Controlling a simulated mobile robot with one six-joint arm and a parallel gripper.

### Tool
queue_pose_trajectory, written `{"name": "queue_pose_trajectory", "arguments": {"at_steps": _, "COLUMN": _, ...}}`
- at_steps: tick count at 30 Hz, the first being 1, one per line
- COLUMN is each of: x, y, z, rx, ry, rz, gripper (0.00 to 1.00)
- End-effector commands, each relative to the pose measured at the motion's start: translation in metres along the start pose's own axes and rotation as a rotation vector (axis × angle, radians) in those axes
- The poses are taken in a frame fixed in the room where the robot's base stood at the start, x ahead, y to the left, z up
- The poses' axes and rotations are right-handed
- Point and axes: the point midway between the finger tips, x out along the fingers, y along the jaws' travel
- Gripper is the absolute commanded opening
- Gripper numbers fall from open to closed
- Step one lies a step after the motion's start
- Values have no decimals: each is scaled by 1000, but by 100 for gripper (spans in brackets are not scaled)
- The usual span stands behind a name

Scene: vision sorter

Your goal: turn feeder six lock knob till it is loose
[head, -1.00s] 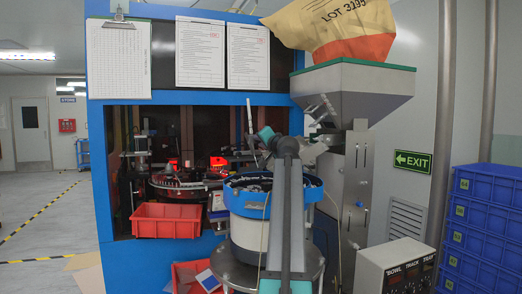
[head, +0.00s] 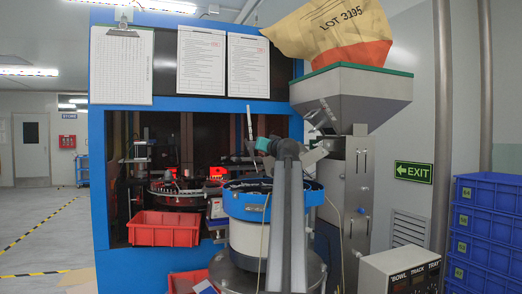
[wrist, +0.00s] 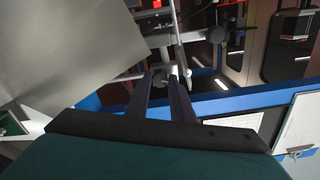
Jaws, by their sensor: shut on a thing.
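My gripper (wrist: 167,88) reaches forward in the wrist view, its two dark fingers close together on a small grey piece (wrist: 173,76) at their tips. That piece seems to be the lock knob, but it is small, dim and partly covered by the fingers. Its turn angle and looseness cannot be told. In the head view my arm stands in front of the blue-rimmed bowl feeder (head: 246,205), and the fingers and knob cannot be made out there. No number six label is readable.
A grey hopper (head: 350,92) holding a yellow sack (head: 325,32) stands at the right. A red bin (head: 164,229) hangs on the blue machine frame (head: 99,180). A control box (head: 402,270) and stacked blue crates (head: 490,220) are at lower right. Open floor lies left.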

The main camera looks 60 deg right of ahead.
Motion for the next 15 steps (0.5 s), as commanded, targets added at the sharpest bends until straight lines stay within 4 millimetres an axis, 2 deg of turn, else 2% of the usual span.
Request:
{"name": "queue_pose_trajectory", "arguments": {"at_steps": 8, "x": 0, "y": 1, "z": -1, "rx": -1, "ry": 2, "rz": 2, "gripper": 0}}
{"name": "queue_pose_trajectory", "arguments": {"at_steps": 9, "x": 0, "y": 1, "z": -1, "rx": -1, "ry": 2, "rz": 2, "gripper": 23}}
{"name": "queue_pose_trajectory", "arguments": {"at_steps": 10, "x": 0, "y": 1, "z": -1, "rx": -1, "ry": 2, "rz": 2, "gripper": 28}}
{"name": "queue_pose_trajectory", "arguments": {"at_steps": 15, "x": 0, "y": 0, "z": 0, "rx": 0, "ry": 1, "rz": 1, "gripper": 29}}
